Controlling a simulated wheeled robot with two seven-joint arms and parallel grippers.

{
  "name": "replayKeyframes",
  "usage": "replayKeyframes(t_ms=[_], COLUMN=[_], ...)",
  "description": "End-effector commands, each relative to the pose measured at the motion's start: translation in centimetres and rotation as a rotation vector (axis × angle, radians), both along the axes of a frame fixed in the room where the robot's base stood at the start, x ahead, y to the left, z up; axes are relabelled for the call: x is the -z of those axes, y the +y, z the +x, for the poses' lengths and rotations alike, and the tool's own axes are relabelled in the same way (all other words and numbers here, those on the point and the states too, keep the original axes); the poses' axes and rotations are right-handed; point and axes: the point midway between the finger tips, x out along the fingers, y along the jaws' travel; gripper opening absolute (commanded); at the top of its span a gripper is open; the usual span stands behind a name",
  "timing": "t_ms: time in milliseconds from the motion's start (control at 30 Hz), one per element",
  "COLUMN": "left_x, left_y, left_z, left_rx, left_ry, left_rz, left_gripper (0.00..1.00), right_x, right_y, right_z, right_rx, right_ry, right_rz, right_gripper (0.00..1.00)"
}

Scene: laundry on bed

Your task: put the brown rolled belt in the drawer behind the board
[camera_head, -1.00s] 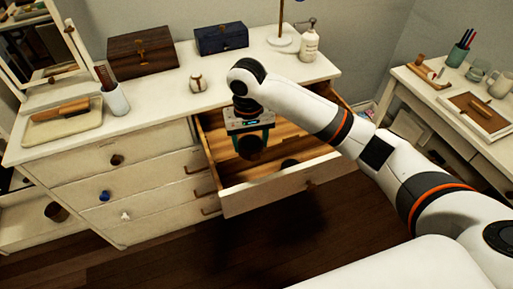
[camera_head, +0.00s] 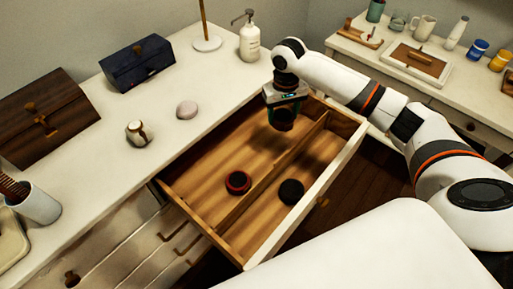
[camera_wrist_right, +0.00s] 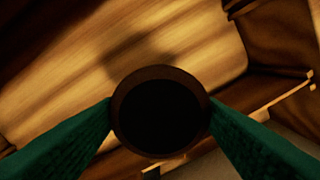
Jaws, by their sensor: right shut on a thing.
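My right gripper (camera_head: 283,101) is shut on the brown rolled belt (camera_head: 283,120). In the right wrist view the belt (camera_wrist_right: 160,112) is a round brown ring with a dark middle, between the green fingers. The gripper holds it over the far right part of the open drawer (camera_head: 193,213). In the head view it appears on the back side of the dividing board (camera_head: 300,143); its exact height above the wooden floor is hard to tell. My left gripper is not in view.
A dark red roll (camera_head: 238,182) lies behind the board, and a black roll (camera_head: 291,191) lies in front of it. The dresser top holds a soap bottle (camera_head: 249,38), a blue box (camera_head: 137,63) and a brown box (camera_head: 43,117). The drawer floor behind the board has free room.

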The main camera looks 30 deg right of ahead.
Motion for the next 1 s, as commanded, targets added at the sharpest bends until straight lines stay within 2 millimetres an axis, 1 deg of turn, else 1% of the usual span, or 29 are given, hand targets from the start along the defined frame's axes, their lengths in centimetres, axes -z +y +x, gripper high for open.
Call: replayKeyframes(t_ms=[33, 100, 200, 300, 467, 700, 1000], left_x=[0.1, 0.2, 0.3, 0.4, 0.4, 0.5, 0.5], left_y=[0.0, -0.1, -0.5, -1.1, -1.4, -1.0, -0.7], left_z=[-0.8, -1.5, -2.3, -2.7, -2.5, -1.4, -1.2], left_rx=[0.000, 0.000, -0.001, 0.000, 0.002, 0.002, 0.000], left_ry=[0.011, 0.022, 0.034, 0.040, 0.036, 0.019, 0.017], left_rz=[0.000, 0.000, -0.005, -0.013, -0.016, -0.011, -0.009], left_gripper=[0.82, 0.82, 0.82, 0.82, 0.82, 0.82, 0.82], right_x=[0.8, 2.1, 4.0, 5.4, 6.5, 9.6, 9.8], right_y=[-0.2, -0.2, -0.2, -0.2, -0.2, -0.2, -0.2], right_z=[-0.1, -0.2, -0.1, -0.1, -0.1, -0.1, -0.1], right_rx=[0.001, 0.000, 0.001, 0.001, 0.000, -0.001, 0.000], right_ry=[0.003, 0.005, 0.004, 0.002, 0.002, 0.001, 0.000], right_rz=[-0.002, -0.001, -0.001, -0.003, -0.002, -0.002, -0.002], right_gripper=[0.34, 0.34, 0.34, 0.34, 0.34, 0.34, 0.34])
